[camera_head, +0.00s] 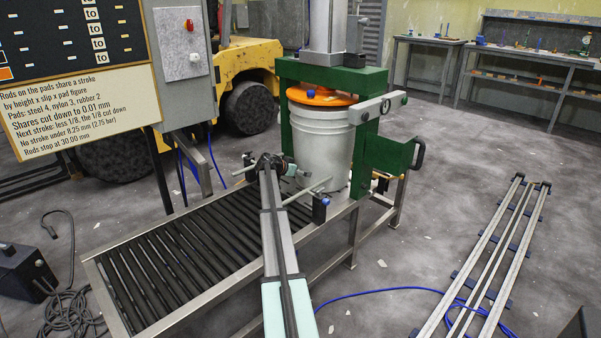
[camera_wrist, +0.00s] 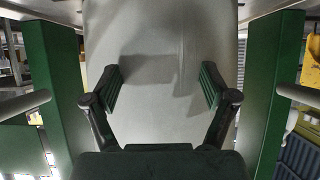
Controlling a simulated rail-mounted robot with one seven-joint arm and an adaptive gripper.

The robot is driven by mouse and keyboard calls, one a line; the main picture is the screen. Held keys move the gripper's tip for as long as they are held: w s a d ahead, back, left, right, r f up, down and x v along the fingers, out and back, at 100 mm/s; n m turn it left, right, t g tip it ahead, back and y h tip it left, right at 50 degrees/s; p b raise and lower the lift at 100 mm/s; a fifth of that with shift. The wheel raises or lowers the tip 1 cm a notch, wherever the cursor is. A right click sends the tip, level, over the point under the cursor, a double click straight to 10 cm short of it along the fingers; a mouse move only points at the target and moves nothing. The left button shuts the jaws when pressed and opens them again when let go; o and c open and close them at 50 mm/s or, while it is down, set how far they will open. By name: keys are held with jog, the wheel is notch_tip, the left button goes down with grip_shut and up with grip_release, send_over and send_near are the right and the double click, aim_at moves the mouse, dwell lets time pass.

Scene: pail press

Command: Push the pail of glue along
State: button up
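The white pail (camera_head: 324,148) stands upright on the roller conveyor inside the green press frame (camera_head: 286,125). An orange plate (camera_head: 319,96) sits at its top under the press column. My gripper (camera_head: 268,161) is at the pail's near left side, low down, at the end of my arm. In the wrist view the pail's pale wall (camera_wrist: 160,50) fills the middle. There my gripper (camera_wrist: 162,87) has its two fingers well apart, with only the wall seen between and beyond them. Whether the fingertips touch the wall I cannot tell. The pail's far side is hidden.
The roller conveyor (camera_head: 176,264) is bare at the near left. Rods with knobs (camera_head: 320,208) stick out beside my gripper. A green side bracket (camera_head: 385,160) stands right of the pail. Floor rails (camera_head: 487,262) and a blue hose (camera_head: 385,291) lie at right.

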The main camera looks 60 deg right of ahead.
jog(key=w+a+r, duration=0.1)
jog(key=a+r, duration=0.4)
jog(key=shift+p, duration=0.3)
dwell(0.4)
